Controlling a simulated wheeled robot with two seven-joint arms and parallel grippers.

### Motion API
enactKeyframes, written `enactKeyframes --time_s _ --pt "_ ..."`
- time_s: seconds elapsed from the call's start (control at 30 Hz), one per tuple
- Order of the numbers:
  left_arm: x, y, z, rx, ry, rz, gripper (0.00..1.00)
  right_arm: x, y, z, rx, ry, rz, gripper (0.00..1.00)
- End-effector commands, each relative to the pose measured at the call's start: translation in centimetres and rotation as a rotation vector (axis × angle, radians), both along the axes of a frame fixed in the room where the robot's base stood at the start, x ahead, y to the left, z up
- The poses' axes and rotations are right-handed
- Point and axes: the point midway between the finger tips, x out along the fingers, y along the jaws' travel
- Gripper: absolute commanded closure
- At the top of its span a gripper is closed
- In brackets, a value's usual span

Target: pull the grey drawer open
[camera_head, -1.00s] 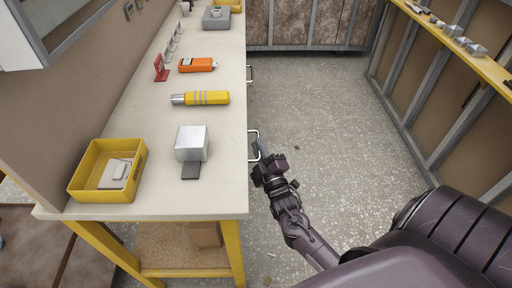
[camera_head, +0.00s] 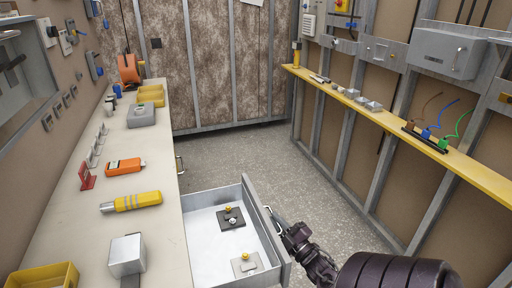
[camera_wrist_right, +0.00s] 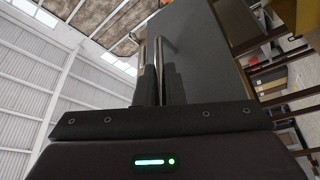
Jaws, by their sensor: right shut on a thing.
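The grey drawer (camera_head: 262,222) stands pulled out from the right side of the workbench in the head view. In the right wrist view the fingers (camera_wrist_right: 157,84) close around the metal handle beside the grey drawer front (camera_wrist_right: 205,45). My left gripper is not in view.
The workbench (camera_head: 75,235) holds a silver block (camera_head: 127,255), a yellow cylinder tool (camera_head: 138,202), an orange device (camera_head: 125,166) and a yellow bin (camera_head: 45,276). A second handle (camera_head: 180,165) is farther along. A yellow shelf (camera_head: 400,128) runs along the right wall. The floor (camera_head: 230,155) beyond is clear.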

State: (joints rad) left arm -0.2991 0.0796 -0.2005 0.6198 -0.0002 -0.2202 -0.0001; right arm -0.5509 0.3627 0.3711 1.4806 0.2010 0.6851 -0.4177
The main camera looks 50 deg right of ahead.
Motion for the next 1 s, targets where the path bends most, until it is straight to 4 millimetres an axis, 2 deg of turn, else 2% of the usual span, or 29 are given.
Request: enactKeyframes --time_s 0.1,0.3,0.77,0.8,0.97,1.0 --pt "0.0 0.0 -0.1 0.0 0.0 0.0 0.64 -1.0 -1.7 -0.1 -0.002 0.003 -0.003 1.0" --pt "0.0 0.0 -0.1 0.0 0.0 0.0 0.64 -1.9 -3.1 -0.1 0.0 0.002 -0.001 1.0" --pt "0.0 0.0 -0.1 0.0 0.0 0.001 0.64 -2.2 -3.6 -0.1 -0.001 0.003 -0.003 1.0" --pt "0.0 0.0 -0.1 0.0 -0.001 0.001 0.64 -2.2 -3.6 -0.1 0.0 0.003 -0.003 0.9" --pt "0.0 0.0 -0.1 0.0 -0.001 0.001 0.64 -2.2 -3.5 -0.1 0.0 0.002 -0.003 0.69" --pt "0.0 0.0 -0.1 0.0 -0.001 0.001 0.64 -2.2 -3.5 -0.1 0.0 0.002 -0.003 0.69"
